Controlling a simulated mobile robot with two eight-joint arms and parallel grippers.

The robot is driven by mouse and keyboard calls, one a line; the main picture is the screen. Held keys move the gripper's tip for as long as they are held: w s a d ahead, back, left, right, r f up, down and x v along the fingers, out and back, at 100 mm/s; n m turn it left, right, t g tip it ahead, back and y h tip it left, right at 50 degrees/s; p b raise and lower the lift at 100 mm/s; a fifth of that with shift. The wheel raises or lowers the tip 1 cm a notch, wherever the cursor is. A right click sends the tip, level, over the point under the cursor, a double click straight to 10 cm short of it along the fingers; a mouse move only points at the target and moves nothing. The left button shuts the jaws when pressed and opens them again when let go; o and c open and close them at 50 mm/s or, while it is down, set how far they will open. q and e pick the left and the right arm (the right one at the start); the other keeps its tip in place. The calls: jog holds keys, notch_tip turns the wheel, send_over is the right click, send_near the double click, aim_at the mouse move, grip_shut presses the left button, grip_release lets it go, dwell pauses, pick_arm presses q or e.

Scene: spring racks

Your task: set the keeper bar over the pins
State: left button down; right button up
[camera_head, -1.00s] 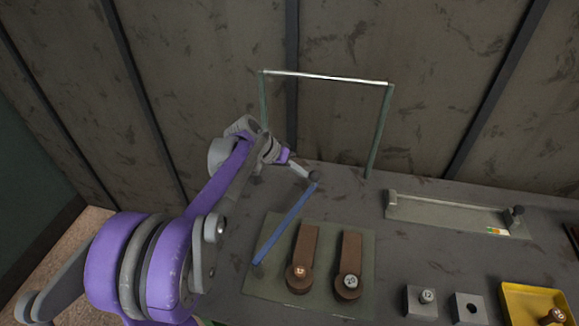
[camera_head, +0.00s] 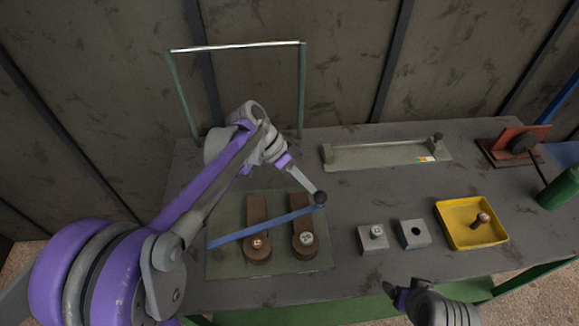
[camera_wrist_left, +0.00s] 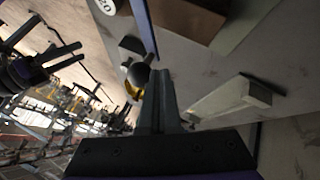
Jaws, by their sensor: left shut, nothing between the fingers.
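Two round pin heads, one coppery (camera_head: 258,243) and one silvery (camera_head: 306,238), show just on the near side of the bar. My left gripper (camera_head: 313,190) is shut and empty, its tip at the knob's far side; they look touching.
A green frame (camera_head: 178,95) stands behind my left arm. A grey channel with a knob (camera_head: 380,155) lies at the back. Two grey blocks (camera_head: 373,238) (camera_head: 414,234) and a yellow tray (camera_head: 455,238) are to the right. A red fixture (camera_head: 510,145) stands at far right.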

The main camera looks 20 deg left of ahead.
pick_arm(q)
jog(key=s+d+m+g, duration=0.2)
jog(key=s+d+m, duration=0.1)
jog(key=s+d, duration=0.2)
jog(key=shift+s+m+g+y, duration=0.3)
jog(key=shift+s+m+g, duration=0.1)
jog(key=shift+s, duration=0.4)
pick_arm(e)
jog(key=shift+w+a+f, duration=0.15)
jog(key=shift+w, duration=0.05)
pick_arm(q)
jog(key=shift+s+f, duration=0.1)
jog(key=shift+f, duration=0.05)
pick_arm(e)
jog(key=shift+f, duration=0.1)
